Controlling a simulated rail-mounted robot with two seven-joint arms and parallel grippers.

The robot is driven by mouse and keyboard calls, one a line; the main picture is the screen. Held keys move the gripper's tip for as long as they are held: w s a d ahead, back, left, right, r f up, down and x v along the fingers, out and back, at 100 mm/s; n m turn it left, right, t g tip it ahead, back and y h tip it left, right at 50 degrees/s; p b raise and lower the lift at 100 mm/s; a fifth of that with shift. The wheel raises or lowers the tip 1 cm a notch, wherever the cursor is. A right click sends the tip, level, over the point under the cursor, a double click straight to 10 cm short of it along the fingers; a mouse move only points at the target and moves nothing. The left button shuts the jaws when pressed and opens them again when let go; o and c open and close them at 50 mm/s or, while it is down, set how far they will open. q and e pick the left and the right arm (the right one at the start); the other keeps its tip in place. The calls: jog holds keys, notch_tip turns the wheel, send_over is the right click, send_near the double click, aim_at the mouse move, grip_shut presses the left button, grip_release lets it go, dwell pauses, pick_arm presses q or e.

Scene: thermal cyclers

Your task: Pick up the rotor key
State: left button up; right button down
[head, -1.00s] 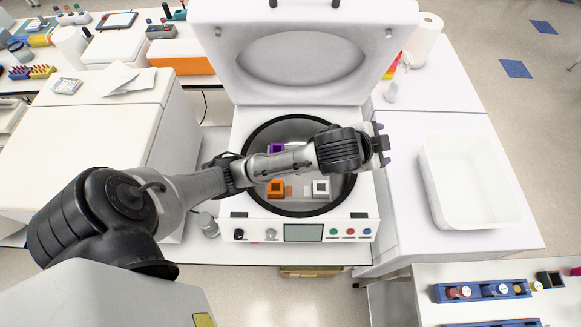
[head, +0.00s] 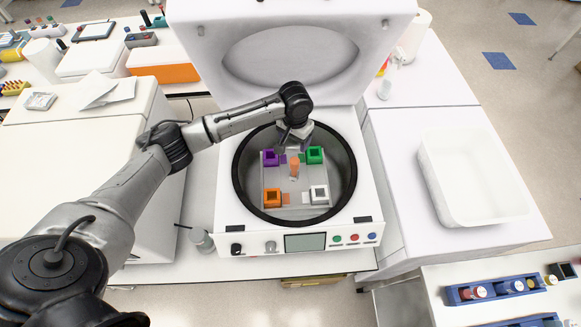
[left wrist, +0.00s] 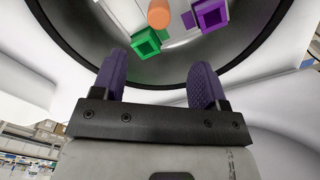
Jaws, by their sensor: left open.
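An orange upright cylinder (head: 294,167) stands at the centre of the rotor (head: 296,183) in the open centrifuge; it looks like the rotor key, though I cannot be sure. It also shows at the top edge of the left wrist view (left wrist: 158,14), beyond the fingertips. My left gripper (head: 294,143) is over the back of the bowl, behind the cylinder. Its purple fingers are apart with nothing between them in the left wrist view (left wrist: 159,66). The gripper is apart from the cylinder. My right gripper is in neither view.
Purple (head: 271,157), green (head: 314,155), orange (head: 271,195) and white (head: 319,194) holders surround the cylinder. The bowl's dark rim (head: 240,188) encircles them. The raised lid (head: 290,55) stands behind. A grey jar (head: 201,240) is at the left; a white tub (head: 472,178) is at the right.

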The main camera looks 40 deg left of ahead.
aim_at(294, 161)
pick_arm(q)
notch_tip(294, 161, down, 14)
jog(key=shift+d+r, duration=0.1)
jog(key=shift+r, duration=0.05)
dwell(0.7)
jog(key=c, duration=1.1)
jog(key=shift+c, duration=0.3)
jog(key=shift+r, duration=0.15)
